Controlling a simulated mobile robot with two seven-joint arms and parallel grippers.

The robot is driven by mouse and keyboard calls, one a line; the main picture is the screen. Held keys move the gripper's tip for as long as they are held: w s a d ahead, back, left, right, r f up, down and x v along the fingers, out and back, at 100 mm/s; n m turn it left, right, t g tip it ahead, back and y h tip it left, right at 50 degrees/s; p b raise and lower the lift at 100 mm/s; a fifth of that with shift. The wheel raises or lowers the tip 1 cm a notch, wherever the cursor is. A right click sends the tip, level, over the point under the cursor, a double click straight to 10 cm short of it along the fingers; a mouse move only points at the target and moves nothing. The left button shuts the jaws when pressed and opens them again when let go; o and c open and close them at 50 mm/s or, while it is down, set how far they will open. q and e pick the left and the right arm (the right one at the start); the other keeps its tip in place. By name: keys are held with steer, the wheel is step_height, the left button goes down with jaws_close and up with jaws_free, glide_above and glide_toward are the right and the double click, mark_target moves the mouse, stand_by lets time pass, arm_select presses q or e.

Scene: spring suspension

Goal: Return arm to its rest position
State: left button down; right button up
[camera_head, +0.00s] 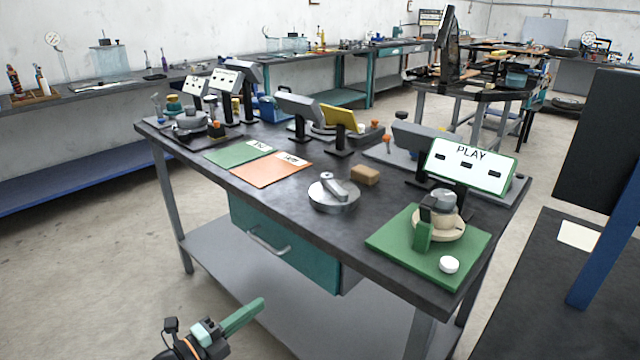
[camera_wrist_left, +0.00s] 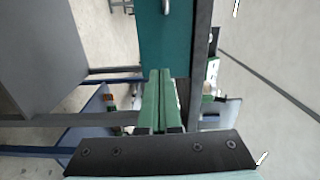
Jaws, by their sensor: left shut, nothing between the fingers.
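My left gripper (camera_head: 243,316) is at the bottom of the head view, in front of and below the workbench's front edge. Its green fingers are together with nothing between them. In the left wrist view the two green fingers (camera_wrist_left: 160,102) lie side by side, pointing toward the teal drawer (camera_wrist_left: 160,40) of the bench, apart from it. My right gripper does not show in either view.
The dark workbench (camera_head: 230,190) carries a green mat (camera_head: 385,240) with a device on it, a round metal fixture (camera_head: 333,203), a brown block (camera_head: 365,175) and several display stands. The teal drawer (camera_head: 290,250) hangs beneath. Open floor (camera_head: 90,290) lies left of my gripper.

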arm_select(q)
steer(key=s+d+f+n+g+y, duration=0.2)
steer(key=s+f+n+y, duration=0.2)
steer(key=s+f+n, duration=0.55)
steer(key=s+d+f+n+g+y, duration=0.2)
steer(key=s+f+n+g+y, duration=0.3)
steer(key=s+n, duration=0.7)
steer(key=s+a+r+n+t+p, duration=0.1)
steer(key=s+a+r+t+p, duration=0.1)
steer(key=r+p, duration=0.9)
steer(key=s+a+p, duration=0.1)
steer(key=p, duration=0.4)
steer(key=shift+s+h, duration=0.15)
steer(key=shift+h, duration=0.15)
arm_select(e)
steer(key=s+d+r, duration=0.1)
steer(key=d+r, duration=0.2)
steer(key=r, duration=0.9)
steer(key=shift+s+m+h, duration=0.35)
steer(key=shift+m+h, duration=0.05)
arm_select(q)
steer(key=shift+n, duration=0.25)
